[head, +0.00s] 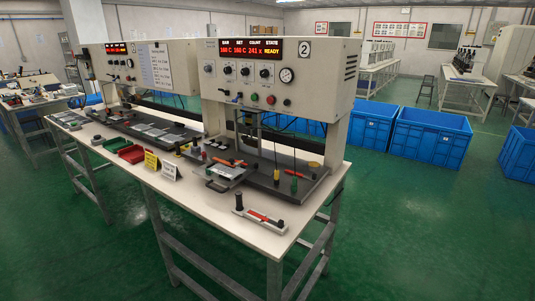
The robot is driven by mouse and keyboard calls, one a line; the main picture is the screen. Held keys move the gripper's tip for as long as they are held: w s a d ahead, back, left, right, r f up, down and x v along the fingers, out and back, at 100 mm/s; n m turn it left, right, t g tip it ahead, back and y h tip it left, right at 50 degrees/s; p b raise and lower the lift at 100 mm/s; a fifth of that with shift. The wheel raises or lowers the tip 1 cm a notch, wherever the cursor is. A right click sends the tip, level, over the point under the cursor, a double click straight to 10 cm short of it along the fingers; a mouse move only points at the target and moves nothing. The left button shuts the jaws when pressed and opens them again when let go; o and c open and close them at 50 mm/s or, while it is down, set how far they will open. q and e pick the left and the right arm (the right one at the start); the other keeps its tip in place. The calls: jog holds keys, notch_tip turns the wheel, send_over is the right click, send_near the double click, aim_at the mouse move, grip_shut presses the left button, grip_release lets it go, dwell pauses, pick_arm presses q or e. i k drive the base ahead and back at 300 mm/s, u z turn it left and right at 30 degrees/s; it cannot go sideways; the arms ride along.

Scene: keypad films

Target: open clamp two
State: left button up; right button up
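Machine two is a pale press (280,75) with a number 2 plate (305,49). Its red display (249,49) appears to read READY at the right. Below it is a dark base plate (255,189) on the white table. A grey tray (232,172) with a handle sticks out at the front left of the base. Orange-red lever-like parts lie on the base, one at the right (291,174). A separate grey bar (262,219) with a red strip and dark knob lies at the table's front corner. Which part is clamp two, and its state, I cannot tell. Neither gripper is in view.
A second press (150,68) stands to the left on the same table. Green and red bins (131,153) and yellow and white cards (151,160) sit along the front edge. Blue crates (430,138) stand behind at the right. The green floor in front is clear.

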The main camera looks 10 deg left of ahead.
aim_at(230, 165)
jog(key=u, duration=0.1)
jog(key=i, duration=1.1)
jog(key=u, duration=0.6)
